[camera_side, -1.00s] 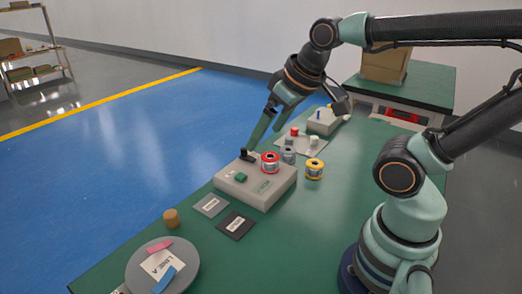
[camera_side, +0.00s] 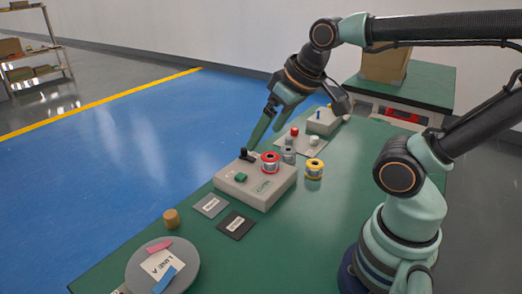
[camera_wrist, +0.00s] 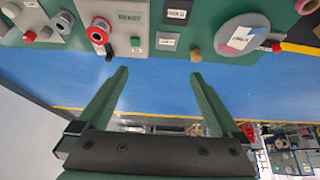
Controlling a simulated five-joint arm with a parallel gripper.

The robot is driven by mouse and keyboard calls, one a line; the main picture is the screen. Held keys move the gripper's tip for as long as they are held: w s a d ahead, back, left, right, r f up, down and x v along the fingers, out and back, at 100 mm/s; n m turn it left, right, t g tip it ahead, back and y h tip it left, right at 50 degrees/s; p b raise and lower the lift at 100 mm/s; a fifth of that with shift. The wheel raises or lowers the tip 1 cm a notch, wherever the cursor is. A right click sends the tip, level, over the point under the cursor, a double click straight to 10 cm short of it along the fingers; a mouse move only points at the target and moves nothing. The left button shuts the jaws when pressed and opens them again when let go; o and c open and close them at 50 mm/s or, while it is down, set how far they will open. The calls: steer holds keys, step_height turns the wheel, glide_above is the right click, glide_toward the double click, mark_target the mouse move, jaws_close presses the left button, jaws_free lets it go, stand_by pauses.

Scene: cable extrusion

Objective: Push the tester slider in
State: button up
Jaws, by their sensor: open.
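The tester (camera_side: 262,193) is a light grey box on the green table in the side view, with a green button (camera_side: 240,177) on top. Its slider is a small black knob (camera_side: 247,156) at the box's far left edge. In the wrist view the black slider knob (camera_wrist: 109,55) shows at the tester's edge, just beyond the left fingertip. My gripper (camera_wrist: 160,73) is open with nothing between its fingers. In the side view one fingertip reaches down right by the slider. I cannot tell whether they touch.
A red spool (camera_side: 270,163) sits on the tester. A grey spool (camera_side: 289,155) and a yellow spool (camera_side: 314,169) stand behind and right. Two flat cards (camera_side: 235,224), a brown cylinder (camera_side: 171,217) and a round grey disc (camera_side: 184,284) lie in front. Blue floor is beyond the table edge.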

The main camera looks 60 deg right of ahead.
steer(key=shift+w, duration=0.1)
steer(key=c, duration=0.7)
steer(key=m+g, duration=0.2)
steer(key=g, duration=0.4)
glide_above(244, 148)
step_height(244, 148, down, 7)
step_height(244, 148, down, 12)
steer(key=shift+r, duration=0.2)
